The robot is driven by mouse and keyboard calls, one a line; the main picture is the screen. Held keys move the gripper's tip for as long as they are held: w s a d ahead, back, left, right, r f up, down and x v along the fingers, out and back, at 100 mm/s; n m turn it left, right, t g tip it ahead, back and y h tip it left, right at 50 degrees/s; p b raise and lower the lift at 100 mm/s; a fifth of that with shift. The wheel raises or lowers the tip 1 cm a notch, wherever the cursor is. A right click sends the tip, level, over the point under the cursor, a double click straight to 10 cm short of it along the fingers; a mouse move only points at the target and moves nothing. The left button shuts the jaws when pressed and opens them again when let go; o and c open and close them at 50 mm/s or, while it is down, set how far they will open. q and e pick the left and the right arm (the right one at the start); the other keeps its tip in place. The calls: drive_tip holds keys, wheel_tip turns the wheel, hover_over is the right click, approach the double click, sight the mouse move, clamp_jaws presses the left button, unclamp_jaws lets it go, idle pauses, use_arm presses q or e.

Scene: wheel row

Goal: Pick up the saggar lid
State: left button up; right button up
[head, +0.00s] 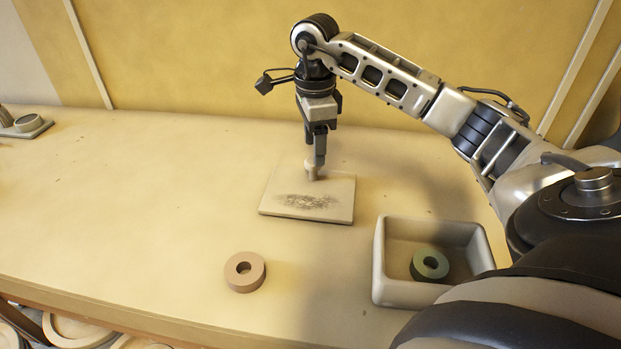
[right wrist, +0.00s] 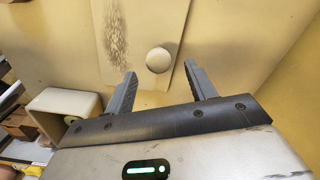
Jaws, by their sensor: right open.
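The saggar lid (head: 280,207) is a flat, pale square slab with a dark speckled patch and a round knob (head: 312,170). It lies on the table in the middle of the head view. It also shows in the right wrist view (right wrist: 137,77), with its knob (right wrist: 158,60). My right gripper (head: 319,157) points down over the knob and partly covers it in the head view. Its fingers (right wrist: 160,72) are apart and empty. The knob appears between and just beyond the fingertips; I cannot tell the exact gap. My left gripper is not in view.
A pale open box (head: 379,268) stands right of the lid, towards the front, with a green ring (head: 429,275) inside. A brown ring (head: 234,280) lies in front of the lid. A small tray (head: 38,129) is at far left.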

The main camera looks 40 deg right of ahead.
sight(312, 160)
drive_tip(key=f, duration=0.5)
drive_tip(key=shift+a+f, duration=0.15)
drive_tip(key=shift+a, duration=0.05)
clamp_jaws()
